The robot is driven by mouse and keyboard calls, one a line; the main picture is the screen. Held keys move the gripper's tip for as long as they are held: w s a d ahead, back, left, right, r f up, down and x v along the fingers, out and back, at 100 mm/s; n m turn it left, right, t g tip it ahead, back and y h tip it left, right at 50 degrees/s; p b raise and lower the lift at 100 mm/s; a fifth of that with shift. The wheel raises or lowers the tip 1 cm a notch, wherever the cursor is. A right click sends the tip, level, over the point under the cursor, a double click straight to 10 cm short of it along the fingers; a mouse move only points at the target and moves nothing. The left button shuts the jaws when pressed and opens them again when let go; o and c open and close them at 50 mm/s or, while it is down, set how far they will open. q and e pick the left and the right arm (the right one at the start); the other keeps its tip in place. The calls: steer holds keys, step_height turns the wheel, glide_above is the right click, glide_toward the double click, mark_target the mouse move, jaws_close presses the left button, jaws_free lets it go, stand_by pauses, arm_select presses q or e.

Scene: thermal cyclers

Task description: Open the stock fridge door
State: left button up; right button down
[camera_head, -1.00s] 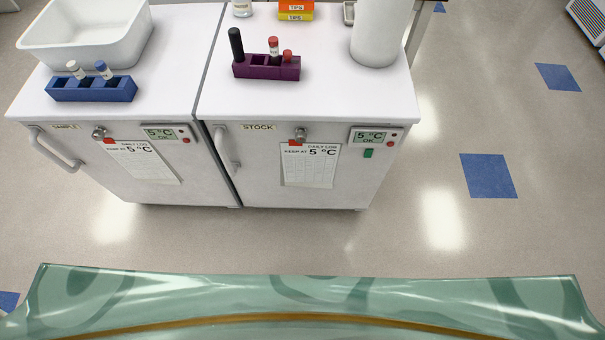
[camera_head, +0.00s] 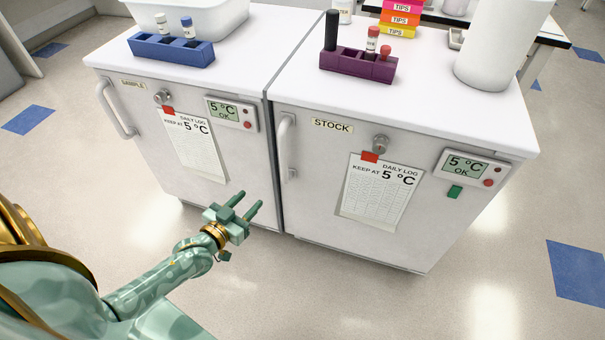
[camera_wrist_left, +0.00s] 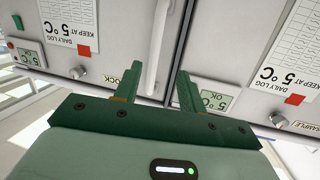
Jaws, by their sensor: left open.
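The stock fridge (camera_head: 318,210) is the right of two white fridges, its door shut. My right gripper is in neither view.
The sample fridge (camera_head: 150,115) stands close on the left, its door shut. A blue rack (camera_head: 172,50) and a purple rack (camera_head: 357,66) with tubes stand on top, with a white cylinder (camera_head: 500,45) at right. The floor in front is clear.

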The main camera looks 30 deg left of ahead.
arm_select(q)
step_height(320, 180, up, 4)
steer(key=t, duration=0.1)
steer(key=b, duration=0.4)
glide_toward(281, 155)
steer(key=shift+n+t, duration=0.4)
steer(key=w, duration=0.3)
steer(key=w+f, duration=0.1)
steer(key=w, duration=0.1)
steer(key=shift+w, duration=0.35)
steer(key=w+b, duration=0.1)
steer(key=w, duration=0.3)
steer(key=shift+w+a+b, duration=0.1)
steer(key=shift+w+b, duration=0.05)
steer(key=shift+b, duration=0.25)
steer(key=shift+w+r, duration=0.2)
steer(key=shift+w, duration=0.35)
steer(key=shift+r, duration=0.1)
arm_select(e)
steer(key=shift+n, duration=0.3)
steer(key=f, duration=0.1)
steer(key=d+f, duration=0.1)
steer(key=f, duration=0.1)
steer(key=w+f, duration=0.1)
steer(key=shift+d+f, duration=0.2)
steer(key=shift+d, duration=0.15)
arm_select(q)
jaws_close()
